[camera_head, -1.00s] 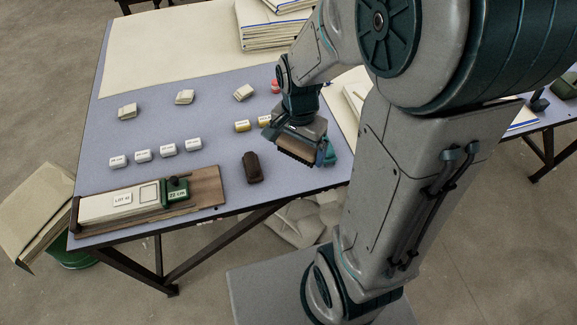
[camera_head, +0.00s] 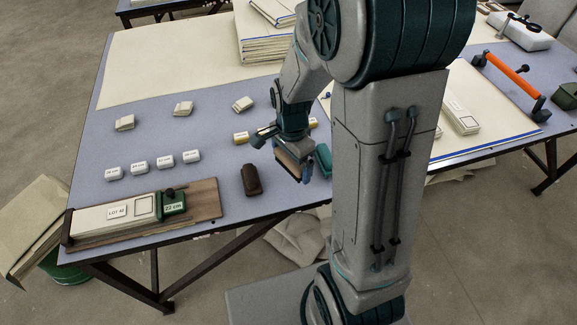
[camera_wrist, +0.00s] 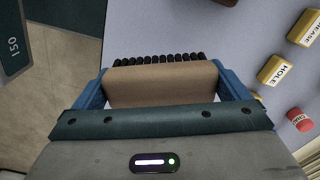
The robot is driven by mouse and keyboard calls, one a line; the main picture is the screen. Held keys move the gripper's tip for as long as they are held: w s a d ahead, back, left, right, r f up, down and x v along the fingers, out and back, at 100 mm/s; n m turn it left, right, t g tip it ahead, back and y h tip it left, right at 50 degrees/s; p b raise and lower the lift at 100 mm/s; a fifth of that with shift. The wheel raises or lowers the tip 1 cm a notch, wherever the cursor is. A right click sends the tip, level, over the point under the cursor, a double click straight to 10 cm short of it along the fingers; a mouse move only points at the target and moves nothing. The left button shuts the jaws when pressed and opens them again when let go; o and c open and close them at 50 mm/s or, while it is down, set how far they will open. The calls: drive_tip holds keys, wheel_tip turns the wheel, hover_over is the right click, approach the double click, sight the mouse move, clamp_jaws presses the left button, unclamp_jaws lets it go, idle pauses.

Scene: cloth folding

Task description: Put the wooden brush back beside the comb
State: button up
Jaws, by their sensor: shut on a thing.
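My gripper (camera_head: 300,164) is shut on the wooden brush (camera_head: 288,163) near the table's front edge, right of the dark brown block. In the wrist view the brush (camera_wrist: 160,84) shows as a light brown block between my blue fingers (camera_wrist: 160,92), with a row of black bristles along its far side. I cannot make out a comb for certain. A dark brown rounded block (camera_head: 251,180) lies on the blue-grey table, left of my gripper and apart from it; I cannot tell what it is.
Small white labelled blocks (camera_head: 138,167) sit in a row on the left. A wooden board (camera_head: 206,199) carries a cream LOT 42 bundle (camera_head: 113,211). Yellow blocks (camera_wrist: 272,70) and a red one (camera_wrist: 299,119) lie near my gripper. Bare table surrounds the brown block.

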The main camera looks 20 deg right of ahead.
sight(289, 167)
drive_tip(key=shift+w+f, duration=0.35)
drive_tip(key=shift+w, duration=0.2)
drive_tip(key=shift+w+f, duration=0.35)
drive_tip(key=shift+w, duration=0.2)
drive_tip(key=shift+f, duration=2)
drive_tip(key=shift+f+b, duration=0.1)
drive_tip(key=shift+b, duration=0.2)
drive_tip(key=o, duration=0.5)
drive_tip(key=shift+f, duration=0.1)
drive_tip(key=shift+o, duration=0.4)
